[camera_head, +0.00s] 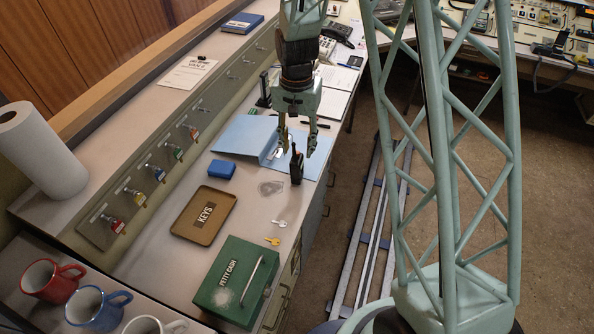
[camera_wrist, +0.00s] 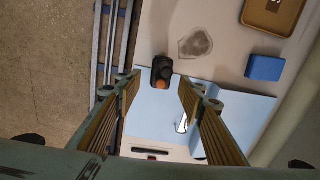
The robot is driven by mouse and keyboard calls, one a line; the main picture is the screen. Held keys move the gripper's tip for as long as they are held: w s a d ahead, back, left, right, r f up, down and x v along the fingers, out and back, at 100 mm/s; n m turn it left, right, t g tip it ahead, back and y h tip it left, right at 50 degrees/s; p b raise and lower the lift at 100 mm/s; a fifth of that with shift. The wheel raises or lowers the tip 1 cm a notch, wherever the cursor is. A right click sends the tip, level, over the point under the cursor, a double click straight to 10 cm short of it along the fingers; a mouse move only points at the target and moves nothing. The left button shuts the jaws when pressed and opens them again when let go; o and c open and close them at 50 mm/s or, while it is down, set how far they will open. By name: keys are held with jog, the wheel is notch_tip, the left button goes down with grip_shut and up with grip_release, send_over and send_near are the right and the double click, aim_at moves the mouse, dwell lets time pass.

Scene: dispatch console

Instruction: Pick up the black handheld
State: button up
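The black handheld (camera_head: 296,166) stands upright near the front edge of the desk, with a short antenna on top. In the wrist view the handheld (camera_wrist: 161,72) is seen from above, with an orange spot on its top; it lies just beyond the fingertips and toward the left finger. My gripper (camera_head: 297,143) is open and empty, pointing down above and slightly behind the handheld. In the wrist view the two fingers of my gripper (camera_wrist: 157,87) are wide apart, with nothing held between them.
A blue folder (camera_head: 240,138) lies beside the handheld. A blue box (camera_head: 222,170), a brown KEYS tray (camera_head: 181,230), loose keys (camera_head: 279,223) and a green PETTY CASH box (camera_head: 226,301) are on the desk. Mugs (camera_head: 97,308) stand at lower left. The floor lies past the desk edge.

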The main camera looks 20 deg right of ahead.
aim_at(297, 162)
jog(key=shift+f, duration=1.2)
jog(key=shift+a+f+b, duration=0.1)
jog(key=shift+f+b, duration=0.4)
jog(key=shift+f, duration=2.1)
jog(key=shift+c, duration=0.3)
jog(key=c, duration=1.1)
